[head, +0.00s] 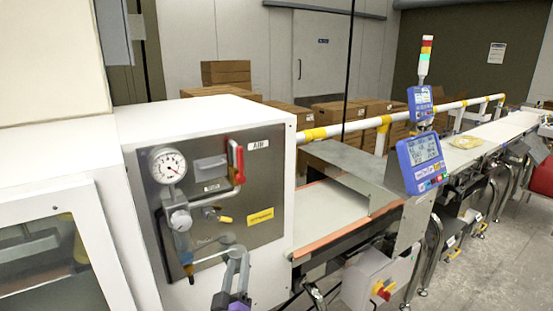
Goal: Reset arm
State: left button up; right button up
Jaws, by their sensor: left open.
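My left gripper (236,254) shows low in the head view, in front of the lower right part of a grey metal panel (215,195). Its grey fingers point up and its purple parts lie at the bottom edge. It is open, and I see nothing held in it. My right gripper is not in view.
A conveyor (335,207) with orange edges runs right of the white cabinet (205,112). A blue display (420,160) stands over it. A yellow packet (465,142) lies on the far belt. A box with a red knob (380,287) hangs below. Cartons (345,113) stand behind.

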pick_arm(q)
jog(key=s+a+f+m+g+p, duration=0.2)
jog(key=s+f+g, duration=0.2)
jog(key=s, duration=0.5)
jog(key=s+a+f+m+g+p, duration=0.1)
jog(key=s+a+f+m+g, duration=0.2)
jog(key=s+g, duration=0.3)
jog(key=s+a+f+m+g+p, duration=0.2)
jog(key=s+f+g, duration=0.2)
jog(key=s, duration=0.8)
jog(key=shift+a+f+g+p, duration=0.3)
jog(key=shift+f+g, duration=0.1)
jog(key=shift+f, duration=0.3)
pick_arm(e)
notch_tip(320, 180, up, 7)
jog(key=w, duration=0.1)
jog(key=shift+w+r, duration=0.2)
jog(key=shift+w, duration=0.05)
